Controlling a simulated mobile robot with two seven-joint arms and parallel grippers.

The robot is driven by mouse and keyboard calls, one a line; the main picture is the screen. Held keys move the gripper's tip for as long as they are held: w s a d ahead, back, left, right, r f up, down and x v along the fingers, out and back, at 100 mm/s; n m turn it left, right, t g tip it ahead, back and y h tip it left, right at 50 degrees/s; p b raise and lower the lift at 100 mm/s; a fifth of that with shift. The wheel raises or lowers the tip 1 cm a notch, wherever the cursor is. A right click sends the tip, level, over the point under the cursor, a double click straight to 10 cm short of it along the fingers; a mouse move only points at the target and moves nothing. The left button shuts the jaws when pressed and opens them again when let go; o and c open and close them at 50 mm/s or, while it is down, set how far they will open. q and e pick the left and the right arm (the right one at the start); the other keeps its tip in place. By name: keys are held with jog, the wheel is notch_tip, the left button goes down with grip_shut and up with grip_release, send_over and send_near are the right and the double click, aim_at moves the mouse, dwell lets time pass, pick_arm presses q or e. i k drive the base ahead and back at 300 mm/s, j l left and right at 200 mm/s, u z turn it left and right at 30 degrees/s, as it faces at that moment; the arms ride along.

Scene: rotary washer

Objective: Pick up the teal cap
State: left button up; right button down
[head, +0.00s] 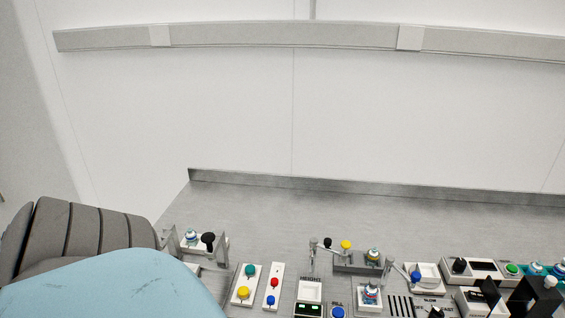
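A small teal-green round cap (250,270) sits at the back of a white holder (236,299) on the bench, left of the picture's middle. A yellow cap (243,292) sits just in front of it on the same holder. My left arm fills the lower left corner, but its gripper is not in view. My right arm and gripper are not in view. Nothing covers the teal cap.
A white strip (278,267) with a red knob (274,282) and a blue knob (271,300) stands right of the caps. A metal bracket (223,247) stands behind left. Several devices and bottles crowd the right. The back of the grey bench (270,220) is clear.

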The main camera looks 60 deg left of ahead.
aim_at(250, 270)
jog(key=u, duration=2.05)
